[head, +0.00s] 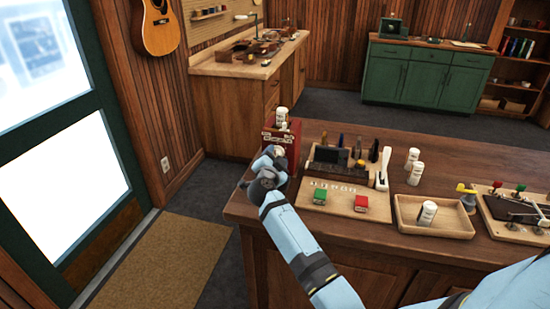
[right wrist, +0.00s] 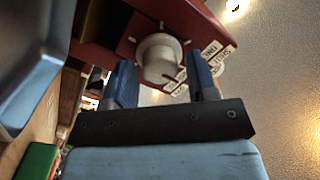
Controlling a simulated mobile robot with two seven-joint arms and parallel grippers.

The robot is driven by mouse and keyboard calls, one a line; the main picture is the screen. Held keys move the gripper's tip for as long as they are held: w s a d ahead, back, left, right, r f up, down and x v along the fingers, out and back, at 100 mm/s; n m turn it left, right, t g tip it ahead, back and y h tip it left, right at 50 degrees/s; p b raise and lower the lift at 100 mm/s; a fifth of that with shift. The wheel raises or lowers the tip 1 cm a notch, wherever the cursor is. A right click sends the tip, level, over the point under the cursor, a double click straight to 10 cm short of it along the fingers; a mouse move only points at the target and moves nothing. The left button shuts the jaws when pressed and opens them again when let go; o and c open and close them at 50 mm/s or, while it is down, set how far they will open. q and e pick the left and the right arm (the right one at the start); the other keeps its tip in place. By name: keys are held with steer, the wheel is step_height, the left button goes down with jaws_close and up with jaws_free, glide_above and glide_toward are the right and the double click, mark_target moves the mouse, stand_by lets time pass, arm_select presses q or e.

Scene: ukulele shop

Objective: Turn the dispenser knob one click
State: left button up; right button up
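The red dispenser (head: 293,152) stands at the left end of the wooden counter, with white containers on its top. My right gripper (head: 270,160) is at its front and hides part of it. In the right wrist view, the round pale knob (right wrist: 158,57) sits on the red face beside white labels. The blue fingers of my right gripper (right wrist: 160,72) are apart, with their tips on either side of the knob. A gap seems to show on each side; contact cannot be told. My left gripper is not in view.
Open floor lies left of the counter, with a doormat (head: 160,265).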

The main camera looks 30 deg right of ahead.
steer(key=c, duration=0.7)
steer(key=shift+o, duration=0.2)
steer(key=shift+m, duration=0.4)
steer(key=m+p, duration=0.1)
steer(key=m, duration=0.5)
steer(key=shift+f+m, duration=0.1)
steer(key=shift+m, duration=0.3)
steer(key=shift+m+h+b, duration=0.4)
steer(key=shift+m+b, duration=0.45)
steer(key=shift+m, duration=1.35)
steer(key=o, duration=0.9)
steer(key=shift+w, duration=0.1)
